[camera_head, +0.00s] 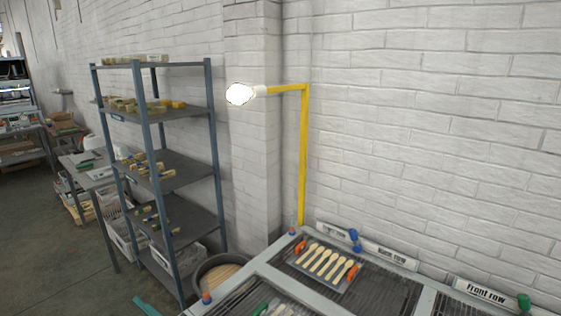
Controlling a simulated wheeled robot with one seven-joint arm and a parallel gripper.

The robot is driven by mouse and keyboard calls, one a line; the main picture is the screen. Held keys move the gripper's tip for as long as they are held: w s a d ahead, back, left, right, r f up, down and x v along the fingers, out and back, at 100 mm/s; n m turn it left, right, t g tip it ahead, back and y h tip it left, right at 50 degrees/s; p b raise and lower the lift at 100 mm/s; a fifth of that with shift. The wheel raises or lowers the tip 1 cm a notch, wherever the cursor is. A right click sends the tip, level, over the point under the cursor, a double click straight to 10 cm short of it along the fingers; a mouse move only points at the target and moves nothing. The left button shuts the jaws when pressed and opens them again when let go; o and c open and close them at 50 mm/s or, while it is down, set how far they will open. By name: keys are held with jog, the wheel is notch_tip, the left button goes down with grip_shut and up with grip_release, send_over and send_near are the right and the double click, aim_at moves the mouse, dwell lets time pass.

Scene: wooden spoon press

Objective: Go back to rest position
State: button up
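My gripper and arm do not show in the head view. Several pale wooden spoons (320,260) lie side by side in a tray (294,262) with orange ends. The tray sits on the dark slatted bed of a grey-framed press table (265,270) at the bottom of the view. A sign reading "Back row" (392,256) and a sign reading "Front row" (486,294) stand along its wall side. Several pale and green pieces (270,308) show at the bottom edge, cut off.
A shelf rack (178,176) with wooden pieces stands at left. A yellow post (303,160) with a lit lamp (240,94) rises behind the press. A round bin (216,275) stands between rack and press. Open floor (50,270) lies at lower left. A white brick wall (430,130) closes the back.

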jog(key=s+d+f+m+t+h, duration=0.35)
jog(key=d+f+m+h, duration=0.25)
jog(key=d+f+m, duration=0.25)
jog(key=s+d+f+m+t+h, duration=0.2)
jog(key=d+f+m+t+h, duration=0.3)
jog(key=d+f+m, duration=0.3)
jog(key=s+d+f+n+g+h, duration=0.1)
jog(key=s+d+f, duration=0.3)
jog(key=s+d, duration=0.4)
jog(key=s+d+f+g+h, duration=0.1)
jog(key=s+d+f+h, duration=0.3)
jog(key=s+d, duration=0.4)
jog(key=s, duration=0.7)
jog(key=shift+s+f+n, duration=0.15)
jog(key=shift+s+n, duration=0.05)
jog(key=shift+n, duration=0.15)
